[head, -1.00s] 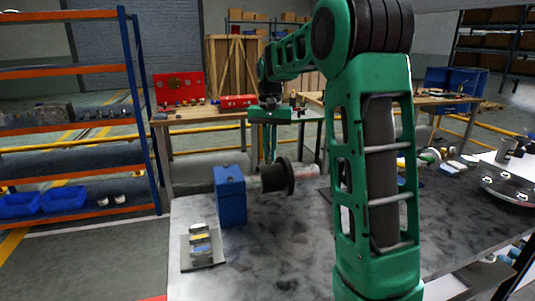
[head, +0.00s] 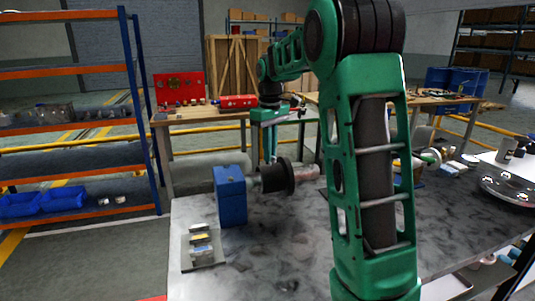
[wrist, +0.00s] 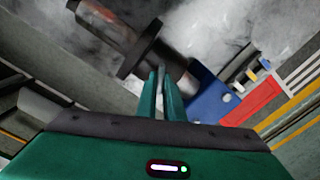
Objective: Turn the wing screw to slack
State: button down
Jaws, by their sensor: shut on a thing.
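The pumpset part on the grey table is a blue block (head: 230,197) with a horizontal grey shaft (head: 252,184) and a black flange (head: 278,177). My gripper (head: 270,160) reaches down from above onto the shaft, between block and flange. In the wrist view, the fingers (wrist: 161,72) are close together at the shaft (wrist: 178,68), with the black flange (wrist: 140,48) at left and the blue block (wrist: 212,103) at right. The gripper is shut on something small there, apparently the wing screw. The fingers hide the screw, so its angle cannot be told.
A small plate with stacked pieces (head: 201,243) lies at the table's front left. A round dark plate (head: 507,186) and a bottle (head: 506,151) stand at right. My arm blocks the middle right. The front of the tabletop (head: 270,260) is clear.

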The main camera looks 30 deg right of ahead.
jog(key=n, duration=0.3)
jog(key=shift+w+r+n, duration=0.15)
jog(key=shift+n, duration=2.15)
jog(key=shift+d, duration=0.1)
jog(key=c, duration=1.9)
grip_release()
jog(key=shift+o, duration=0.2)
notch_tip(320, 180, up, 10)
jog(key=shift+r, duration=0.25)
